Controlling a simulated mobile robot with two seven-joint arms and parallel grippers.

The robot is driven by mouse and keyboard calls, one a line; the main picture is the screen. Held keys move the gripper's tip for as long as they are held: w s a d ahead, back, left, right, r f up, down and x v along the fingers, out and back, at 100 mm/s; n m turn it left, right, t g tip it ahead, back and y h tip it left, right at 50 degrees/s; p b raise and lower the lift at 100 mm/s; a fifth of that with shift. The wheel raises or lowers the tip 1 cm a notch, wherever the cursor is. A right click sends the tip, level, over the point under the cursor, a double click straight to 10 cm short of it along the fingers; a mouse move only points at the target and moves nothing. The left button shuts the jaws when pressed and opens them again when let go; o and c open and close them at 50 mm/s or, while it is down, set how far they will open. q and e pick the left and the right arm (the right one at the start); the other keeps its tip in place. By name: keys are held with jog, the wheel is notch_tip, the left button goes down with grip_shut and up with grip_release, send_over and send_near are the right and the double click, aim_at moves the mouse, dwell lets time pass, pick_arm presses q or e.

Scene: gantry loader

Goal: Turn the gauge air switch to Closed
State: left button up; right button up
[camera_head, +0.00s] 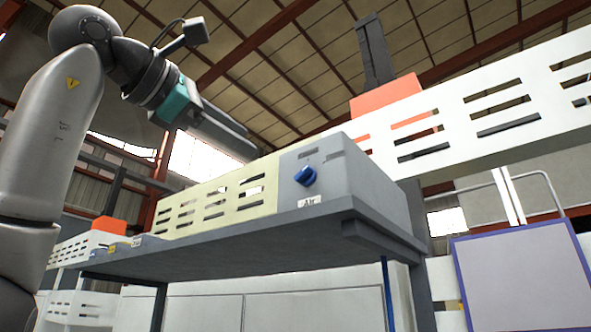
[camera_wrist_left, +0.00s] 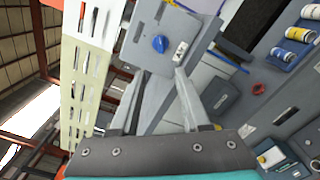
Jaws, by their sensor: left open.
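The gauge air switch is a blue knob (camera_head: 305,176) on the front of a grey box (camera_head: 332,178), with a small "Air" label (camera_head: 309,201) below it. In the left wrist view the blue knob (camera_wrist_left: 160,44) lies just beyond my fingertips, with the white label (camera_wrist_left: 180,51) to its right. My left gripper (camera_head: 250,148) is up and to the left of the knob in the head view, apart from it. Its two fingers (camera_wrist_left: 158,73) are open with nothing between them. My right gripper is in neither view.
The box stands on a dark grey shelf (camera_head: 270,248) beside a cream slotted panel (camera_head: 217,203). A white slotted beam (camera_head: 478,105) runs behind at the upper right. In the left wrist view, a red knob (camera_wrist_left: 258,88) and several small cans (camera_wrist_left: 298,34) show at the right.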

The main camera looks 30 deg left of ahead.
aim_at(299, 174)
pick_arm(q)
jog(key=w, duration=0.4)
jog(key=w+d+p, duration=0.1)
jog(key=w, duration=0.4)
jog(key=w+p, duration=0.1)
jog(key=w, duration=0.4)
jog(key=shift+d, duration=0.15)
grip_shut()
